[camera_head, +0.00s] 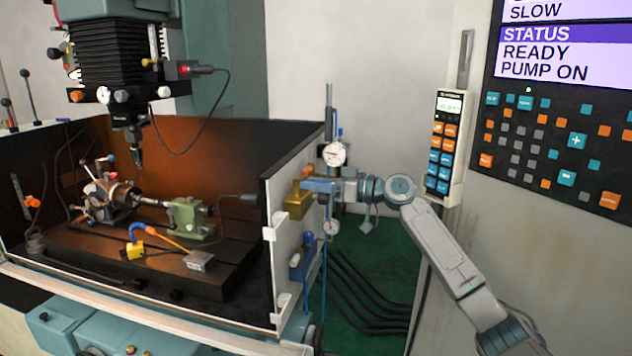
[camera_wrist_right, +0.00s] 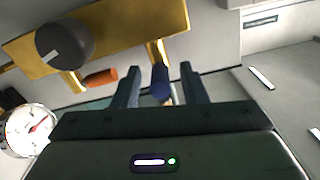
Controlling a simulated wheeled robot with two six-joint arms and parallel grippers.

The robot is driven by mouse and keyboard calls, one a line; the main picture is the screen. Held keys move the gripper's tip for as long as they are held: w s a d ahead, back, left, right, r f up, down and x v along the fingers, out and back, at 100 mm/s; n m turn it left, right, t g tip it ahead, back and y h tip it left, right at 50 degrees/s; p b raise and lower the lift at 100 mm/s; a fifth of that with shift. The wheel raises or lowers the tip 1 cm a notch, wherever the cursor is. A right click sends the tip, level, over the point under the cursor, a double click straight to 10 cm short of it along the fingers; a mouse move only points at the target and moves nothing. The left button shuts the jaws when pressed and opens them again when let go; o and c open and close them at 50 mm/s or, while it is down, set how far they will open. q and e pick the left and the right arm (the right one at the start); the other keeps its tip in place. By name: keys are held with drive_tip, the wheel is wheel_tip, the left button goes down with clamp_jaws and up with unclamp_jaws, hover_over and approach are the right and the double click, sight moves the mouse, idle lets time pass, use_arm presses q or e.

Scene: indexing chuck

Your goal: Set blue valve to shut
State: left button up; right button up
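In the right wrist view, a dark blue valve handle (camera_wrist_right: 161,84) sticks out from the brass manifold (camera_wrist_right: 110,35). My right gripper (camera_wrist_right: 160,68) is open, with one finger on each side of the blue handle and a visible gap on both sides. In the head view my right gripper (camera_head: 314,186) reaches in from the right, at the brass manifold (camera_head: 296,203) on the end wall of the machine enclosure. The gripper hides most of the valve there, so I cannot tell its setting. My left gripper is not in view.
Beside the blue handle are an orange handle (camera_wrist_right: 101,78) and a black knob (camera_wrist_right: 64,45). A dial gauge (camera_wrist_right: 30,128) is close at the left of the wrist view. A keypad pendant (camera_head: 443,150) hangs at right. Black hoses (camera_head: 365,290) run below my right arm.

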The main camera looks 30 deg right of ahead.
clamp_jaws()
